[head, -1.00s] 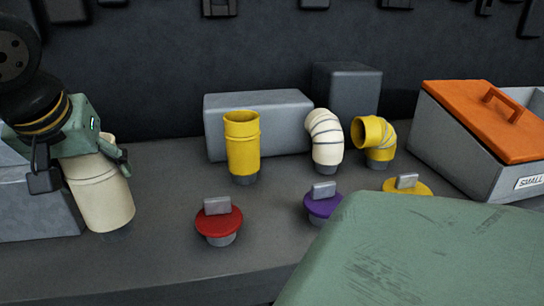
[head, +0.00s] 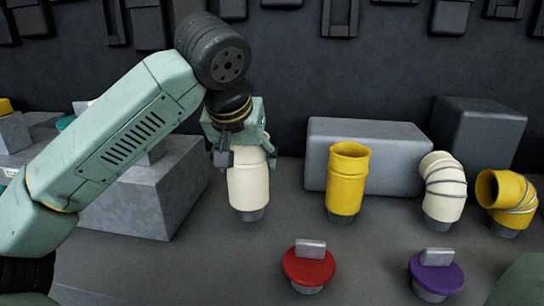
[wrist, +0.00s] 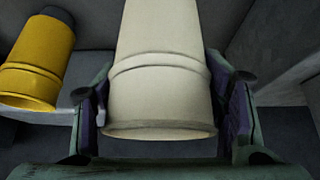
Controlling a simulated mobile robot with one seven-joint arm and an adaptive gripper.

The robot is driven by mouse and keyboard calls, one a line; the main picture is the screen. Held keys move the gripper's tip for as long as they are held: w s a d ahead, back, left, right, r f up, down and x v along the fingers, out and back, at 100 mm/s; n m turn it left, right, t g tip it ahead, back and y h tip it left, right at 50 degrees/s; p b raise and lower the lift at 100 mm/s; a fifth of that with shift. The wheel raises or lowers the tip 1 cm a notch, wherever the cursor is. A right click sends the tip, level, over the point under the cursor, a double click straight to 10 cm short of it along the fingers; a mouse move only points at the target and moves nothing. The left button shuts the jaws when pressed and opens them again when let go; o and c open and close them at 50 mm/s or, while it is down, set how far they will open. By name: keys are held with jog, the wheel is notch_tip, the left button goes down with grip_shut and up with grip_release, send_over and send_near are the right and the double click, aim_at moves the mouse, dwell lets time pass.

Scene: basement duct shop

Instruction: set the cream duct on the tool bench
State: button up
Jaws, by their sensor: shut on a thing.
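The cream duct (head: 249,190) is a straight tube, upright, with a short grey piece at its lower end. That lower end is at or just above the dark grey bench top (head: 205,270); I cannot tell whether it touches. My gripper (head: 247,155) is shut on the duct's upper part from above. In the wrist view, the cream duct (wrist: 160,75) lies between my gripper's (wrist: 166,118) two purple-padded fingers, its open rim towards the camera. The far end of the duct is cut off there.
A yellow straight duct (head: 347,180) stands to the right, also in the wrist view (wrist: 35,62). Beyond are a cream elbow (head: 443,187) and yellow elbow (head: 508,197). Red (head: 308,267) and purple (head: 436,275) caps sit in front. Grey blocks (head: 165,195) stand left.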

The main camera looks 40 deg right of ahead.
jog(key=w+d+f+p, duration=0.2)
jog(key=w+d+f, duration=0.1)
jog(key=d, duration=0.4)
jog(key=shift+d+f, duration=0.15)
jog(key=shift+f, duration=0.55)
jog(key=o, duration=1.8)
jog(key=shift+c, duration=0.2)
jog(key=b+v, duration=0.1)
jog(key=v, duration=1.1)
